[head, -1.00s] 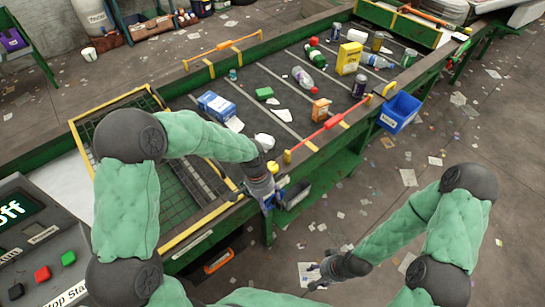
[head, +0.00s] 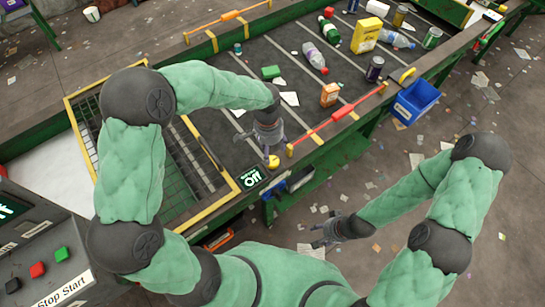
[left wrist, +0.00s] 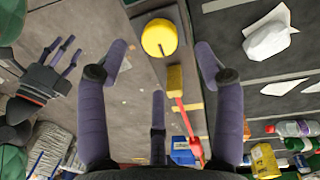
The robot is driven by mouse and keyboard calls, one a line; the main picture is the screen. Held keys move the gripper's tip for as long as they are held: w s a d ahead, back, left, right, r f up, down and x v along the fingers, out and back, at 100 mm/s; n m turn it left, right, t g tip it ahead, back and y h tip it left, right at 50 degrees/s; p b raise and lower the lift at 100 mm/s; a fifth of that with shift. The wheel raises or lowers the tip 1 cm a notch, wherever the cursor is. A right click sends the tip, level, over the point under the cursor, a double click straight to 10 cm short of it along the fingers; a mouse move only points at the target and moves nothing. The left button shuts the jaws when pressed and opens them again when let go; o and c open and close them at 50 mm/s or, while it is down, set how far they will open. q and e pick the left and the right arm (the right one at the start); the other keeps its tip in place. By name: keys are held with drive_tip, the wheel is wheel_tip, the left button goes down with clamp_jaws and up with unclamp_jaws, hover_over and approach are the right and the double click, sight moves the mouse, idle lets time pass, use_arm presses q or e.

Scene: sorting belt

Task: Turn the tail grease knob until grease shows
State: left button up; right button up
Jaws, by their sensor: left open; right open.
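A yellow round knob (head: 272,162) sits on the belt's near edge. In the left wrist view the knob (left wrist: 159,38) has a dark slot-like mark, and I see no grease on it. My left gripper (head: 268,138) is above and beside the knob. In the left wrist view its spread fingers (left wrist: 160,62) are open, with the knob between and beyond the tips, apparently untouched. My right gripper (head: 325,236) is open and empty, low over the floor; it also shows in the left wrist view (left wrist: 62,62).
Close to the knob stand a yellow post (head: 290,151) and a red bar (head: 338,115). Bottles and boxes, including a yellow box (head: 366,36), lie on the belt. A blue bin (head: 416,101) hangs at its side.

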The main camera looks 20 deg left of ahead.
sight(272, 160)
use_arm(q)
drive_tip(key=f, duration=0.6)
drive_tip(key=shift+d, duration=0.2)
drive_tip(key=shift+s, duration=0.1)
drive_tip(key=c, duration=1.2)
